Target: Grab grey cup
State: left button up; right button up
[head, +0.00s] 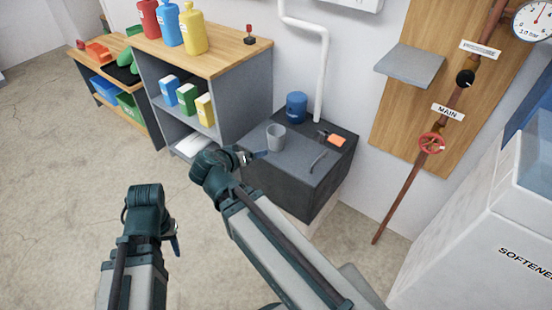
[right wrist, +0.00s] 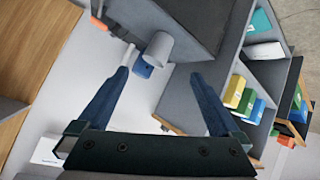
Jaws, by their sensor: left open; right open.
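The grey cup (head: 276,138) stands upright on the dark grey top of a low cabinet (head: 290,160). It also shows in the right wrist view (right wrist: 158,47), beyond the two fingertips and roughly between their lines. My right gripper (head: 256,154) is just left of and below the cup in the head view, apart from it. In the right wrist view my right gripper (right wrist: 160,77) is open with nothing between its fingers. My left gripper (head: 176,243) is low at the left over the floor, open, far from the cup.
A blue container (head: 296,107) stands behind the cup. An orange-handled tool (head: 336,140) and a dark curved bar (head: 318,161) lie to its right. A shelf unit (head: 235,105) stands close on the left. The red valve wheel (head: 432,143) is at the right.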

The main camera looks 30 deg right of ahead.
aim_at(274, 138)
jog(key=w+d+f+m+t+h+b, duration=0.3)
jog(key=d+f+b, duration=0.4)
jog(key=b, duration=1.2)
notch_tip(274, 138, down, 3)
jog(key=w+t+h, duration=0.1)
jog(key=w+t, duration=0.1)
jog(key=shift+d+r+m+t+h+b, duration=0.2)
jog(key=shift+d+m+t+h+b, duration=0.1)
jog(key=shift+d+t, duration=0.1)
jog(key=x, duration=0.8)
jog(key=shift+w+d, duration=0.15)
jog(key=shift+w, duration=0.05)
